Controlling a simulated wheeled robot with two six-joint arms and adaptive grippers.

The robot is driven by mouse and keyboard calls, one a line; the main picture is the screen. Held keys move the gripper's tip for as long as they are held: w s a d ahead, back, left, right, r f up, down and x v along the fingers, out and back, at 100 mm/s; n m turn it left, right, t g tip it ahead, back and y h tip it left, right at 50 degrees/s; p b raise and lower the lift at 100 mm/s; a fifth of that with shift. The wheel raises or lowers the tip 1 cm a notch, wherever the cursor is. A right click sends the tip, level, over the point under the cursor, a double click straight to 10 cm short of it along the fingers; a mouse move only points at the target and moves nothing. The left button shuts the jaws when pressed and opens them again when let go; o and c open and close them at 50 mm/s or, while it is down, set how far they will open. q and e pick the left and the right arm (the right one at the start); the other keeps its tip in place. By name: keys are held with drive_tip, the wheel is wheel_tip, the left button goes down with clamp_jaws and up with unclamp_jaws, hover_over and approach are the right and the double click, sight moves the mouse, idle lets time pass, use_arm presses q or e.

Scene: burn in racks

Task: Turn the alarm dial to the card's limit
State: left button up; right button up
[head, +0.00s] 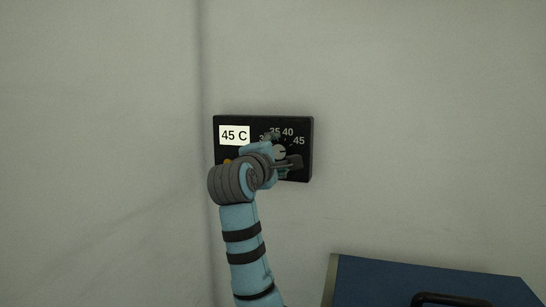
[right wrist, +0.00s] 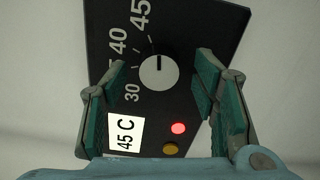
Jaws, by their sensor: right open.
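A black alarm panel (head: 306,165) is on the pale wall, with a white card (head: 234,135) reading "45 C". The round grey dial (right wrist: 157,73) shows in the right wrist view. My left gripper is not in view.
A red lamp (right wrist: 178,128) looks lit on the panel, with an amber button or lamp (right wrist: 170,149) beside it. A blue box-like surface with a dark handle (head: 452,299) stands at lower right. The wall around the panel is clear.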

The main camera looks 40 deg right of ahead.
drive_tip(key=v, duration=1.1)
drive_tip(key=shift+a, duration=0.3)
drive_tip(key=shift+s, duration=0.15)
